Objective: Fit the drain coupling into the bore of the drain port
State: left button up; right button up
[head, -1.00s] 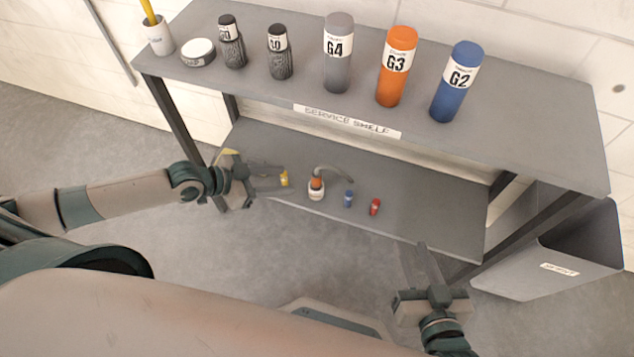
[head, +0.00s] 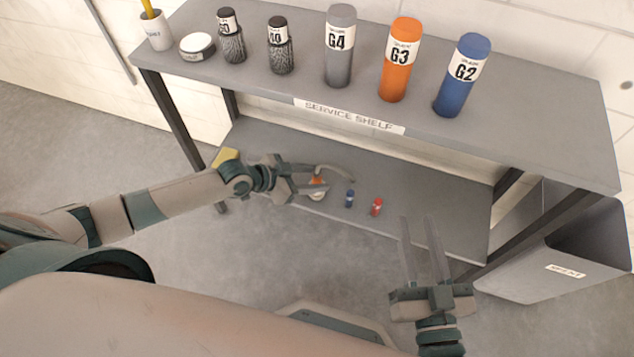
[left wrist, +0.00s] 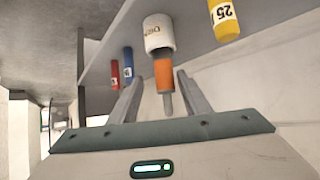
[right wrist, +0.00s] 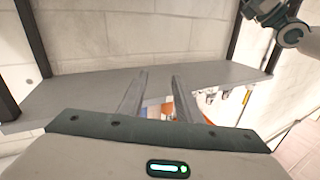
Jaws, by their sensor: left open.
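My left gripper (head: 318,182) is open over the lower shelf, with its fingers around a small orange piece (left wrist: 162,74). In the left wrist view this piece has a thin grey tip and stands in a white cup (left wrist: 159,34) with dark lettering. I cannot tell whether the fingers touch it. In the head view the fingers partly cover the cup and piece. My right gripper (head: 420,218) is open and empty in front of the shelf's right part. I cannot tell whether the orange piece is the drain coupling, and I cannot identify the drain port or its bore.
A yellow piece (left wrist: 225,18) shows in the left wrist view. Above, the service shelf (head: 540,140) bears several bottles. A grey bin (head: 530,265) stands right.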

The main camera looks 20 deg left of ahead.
pick_arm(q)
jog(key=shift+w, duration=0.1)
jog(key=shift+w+d+f, duration=0.3)
jog(key=shift+w, duration=0.1)
jog(key=shift+w+b+x, duration=0.25)
jog(key=shift+b+x, duration=0.45)
jog(key=shift+x, duration=1.3)
pick_arm(e)
jog(key=shift+s+a+r+t+y, duration=0.1)
jog(key=shift+s+r+t+y, duration=0.1)
jog(key=shift+r+t, duration=0.45)
jog(key=shift+s+a+r+t+y, duration=0.15)
jog(key=shift+s+r+t, duration=0.15)
jog(key=shift+r, duration=0.6)
jog(key=shift+s+a+r+t+y, duration=0.15)
jog(key=shift+r+t, duration=0.3)
jog(key=shift+r, duration=0.35)
pick_arm(q)
jog(key=shift+a+r, duration=0.1)
pick_arm(e)
jog(key=shift+d, duration=0.1)
pick_arm(q)
grip_shut()
